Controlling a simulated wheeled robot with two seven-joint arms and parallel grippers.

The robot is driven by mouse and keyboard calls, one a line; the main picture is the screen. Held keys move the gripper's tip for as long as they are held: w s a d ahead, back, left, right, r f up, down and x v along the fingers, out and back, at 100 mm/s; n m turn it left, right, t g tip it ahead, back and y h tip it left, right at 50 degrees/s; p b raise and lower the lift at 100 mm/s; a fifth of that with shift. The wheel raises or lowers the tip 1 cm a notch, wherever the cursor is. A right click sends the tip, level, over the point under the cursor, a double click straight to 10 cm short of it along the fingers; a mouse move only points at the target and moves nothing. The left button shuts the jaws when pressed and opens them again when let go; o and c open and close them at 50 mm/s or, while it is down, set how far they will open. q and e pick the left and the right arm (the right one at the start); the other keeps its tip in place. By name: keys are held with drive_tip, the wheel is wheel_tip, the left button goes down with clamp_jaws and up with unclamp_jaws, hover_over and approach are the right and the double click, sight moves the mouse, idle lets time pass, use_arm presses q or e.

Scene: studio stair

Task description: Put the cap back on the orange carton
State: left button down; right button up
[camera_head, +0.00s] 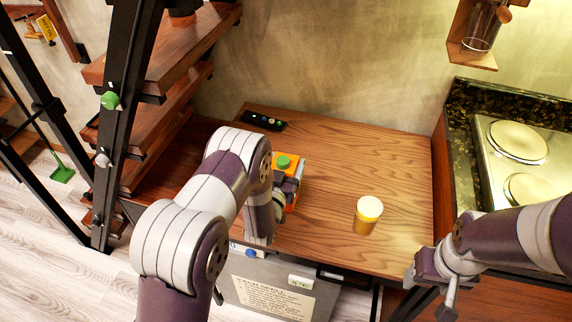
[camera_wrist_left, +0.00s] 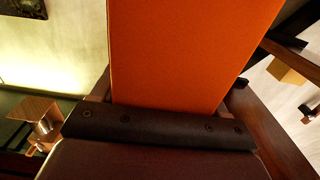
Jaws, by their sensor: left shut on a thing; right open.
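The orange carton (camera_head: 291,207) stands at the left part of the wooden counter, mostly behind my left arm in the head view. A round green piece (camera_head: 283,162) sits on its top; I cannot tell whether it is the cap or the spout. My left gripper (camera_head: 290,186) is shut on the carton. In the left wrist view the carton's plain orange side (camera_wrist_left: 190,55) rises close behind the dark gripper edge. My right gripper (camera_head: 446,285) is open and empty, beyond the counter's front right corner.
An amber jar with a white lid (camera_head: 368,213) stands on the counter right of the carton. A dark remote-like strip (camera_head: 263,120) lies at the back left. The stove (camera_head: 520,150) is at the right, the wooden stairs (camera_head: 150,100) at the left.

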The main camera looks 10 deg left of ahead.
use_arm(q)
drive_tip(key=shift+f, duration=0.1)
unclamp_jaws()
drive_tip(key=shift+f, duration=0.1)
drive_tip(key=s, duration=0.6)
drive_tip(key=s+b, duration=0.1)
drive_tip(key=s, duration=0.5)
drive_tip(key=shift+a+r, duration=0.2)
